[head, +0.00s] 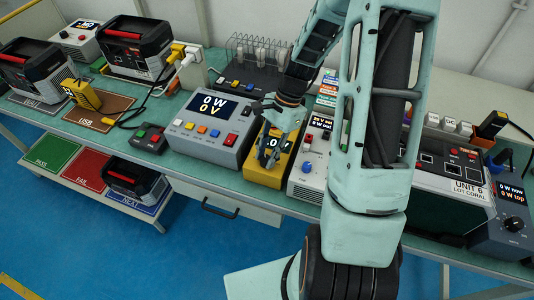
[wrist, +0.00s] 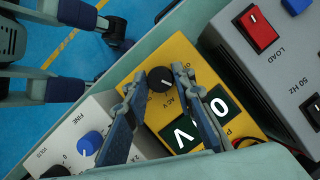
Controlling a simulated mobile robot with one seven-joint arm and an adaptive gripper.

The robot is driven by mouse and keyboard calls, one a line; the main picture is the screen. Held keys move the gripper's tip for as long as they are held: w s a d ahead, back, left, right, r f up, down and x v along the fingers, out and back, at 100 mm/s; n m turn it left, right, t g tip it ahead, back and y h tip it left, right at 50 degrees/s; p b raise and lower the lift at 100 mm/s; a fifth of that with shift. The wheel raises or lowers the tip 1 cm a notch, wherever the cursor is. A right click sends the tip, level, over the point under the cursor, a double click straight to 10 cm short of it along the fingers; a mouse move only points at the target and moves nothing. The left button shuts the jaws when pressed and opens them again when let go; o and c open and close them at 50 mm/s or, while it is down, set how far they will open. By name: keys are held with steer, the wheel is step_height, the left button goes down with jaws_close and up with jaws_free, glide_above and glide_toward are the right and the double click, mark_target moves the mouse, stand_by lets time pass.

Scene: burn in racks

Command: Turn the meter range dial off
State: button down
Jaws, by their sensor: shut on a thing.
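The yellow meter (head: 262,178) stands on the bench below my gripper, between a grey power unit and a white supply. In the wrist view its yellow face (wrist: 188,52) carries a black round range dial (wrist: 161,79) with a white mark. An "AC V" label is beside the dial, and the dark display reads 0 and V. My gripper (wrist: 159,78) has its two blue-grey fingers on either side of the dial, shut on it. In the head view my gripper (head: 268,152) hides the dial and part of the meter's top.
The grey power unit (head: 213,132) with a 0 W 0 V screen is close on the meter's left. The white supply with a blue knob (wrist: 90,142) is close on its other side. Black-and-red units (head: 137,45) stand at the back left. Blue floor lies in front.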

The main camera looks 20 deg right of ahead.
steer(key=shift+n, duration=0.3)
steer(key=n, duration=0.2)
steer(key=n+g+h, duration=0.1)
steer(key=n, duration=0.1)
steer(key=shift+w+a+n, duration=0.15)
steer(key=shift+w+n, duration=0.05)
steer(key=shift+n, duration=0.1)
steer(key=n+g+h, duration=0.1)
steer(key=n+h, duration=0.1)
steer(key=n, duration=0.2)
steer(key=shift+a+n+b, duration=0.1)
steer(key=shift+n+b, duration=0.2)
steer(key=shift+b, duration=0.05)
steer(key=c, duration=1.6)
jaws_free()
steer(key=v, duration=1.2)
steer(key=shift+w, duration=0.2)
